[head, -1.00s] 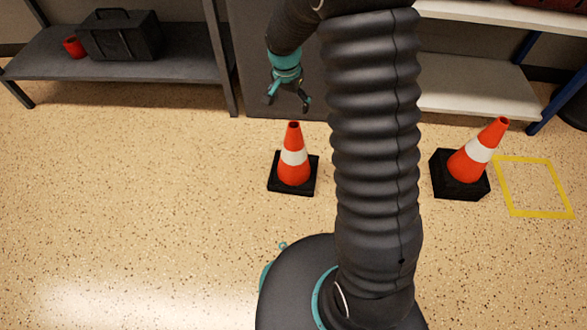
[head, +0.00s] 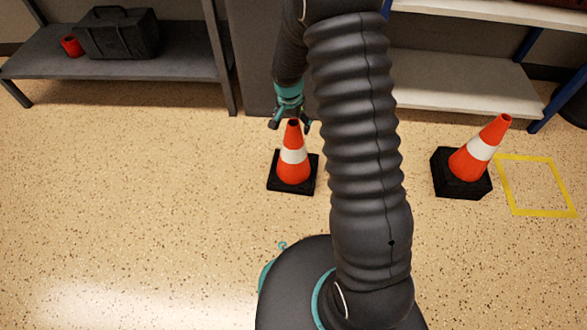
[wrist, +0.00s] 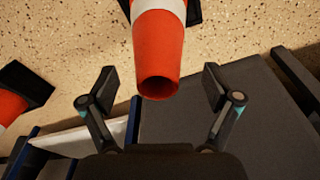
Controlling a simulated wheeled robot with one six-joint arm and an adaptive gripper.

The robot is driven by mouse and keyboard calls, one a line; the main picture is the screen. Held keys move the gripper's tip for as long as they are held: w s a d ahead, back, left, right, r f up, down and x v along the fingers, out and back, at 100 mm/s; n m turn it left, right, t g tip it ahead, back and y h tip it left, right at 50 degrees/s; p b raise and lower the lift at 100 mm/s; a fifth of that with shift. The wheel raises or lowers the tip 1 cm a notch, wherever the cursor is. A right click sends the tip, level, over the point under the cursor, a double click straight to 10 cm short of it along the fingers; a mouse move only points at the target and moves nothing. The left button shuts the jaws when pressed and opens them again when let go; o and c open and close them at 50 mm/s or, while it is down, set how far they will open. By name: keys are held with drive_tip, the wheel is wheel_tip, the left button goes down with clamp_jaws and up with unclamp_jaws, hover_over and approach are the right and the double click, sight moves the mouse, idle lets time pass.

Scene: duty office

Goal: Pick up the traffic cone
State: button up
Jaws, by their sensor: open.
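An orange traffic cone (head: 293,168) with a white band and a black square base stands upright on the floor, left of my arm in the head view. My gripper (head: 290,125) is open at the cone's top. In the wrist view the cone's open tip (wrist: 158,86) lies between the two spread fingers of my gripper (wrist: 157,88), with a gap on each side.
A yellow floor outline (head: 538,212) lies right of the second cone. A grey shelf (head: 185,67) at the back left holds a black toolbox (head: 118,35) and a red cup (head: 72,46). A pale shelf (head: 460,85) stands back right. The left floor is clear.

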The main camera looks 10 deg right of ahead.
sight(293, 151)
drive_tip(key=f, duration=0.3)
drive_tip(key=shift+d+f, duration=0.1)
drive_tip(key=shift+d, duration=0.1)
clamp_jaws()
drive_tip(key=shift+r, duration=0.2)
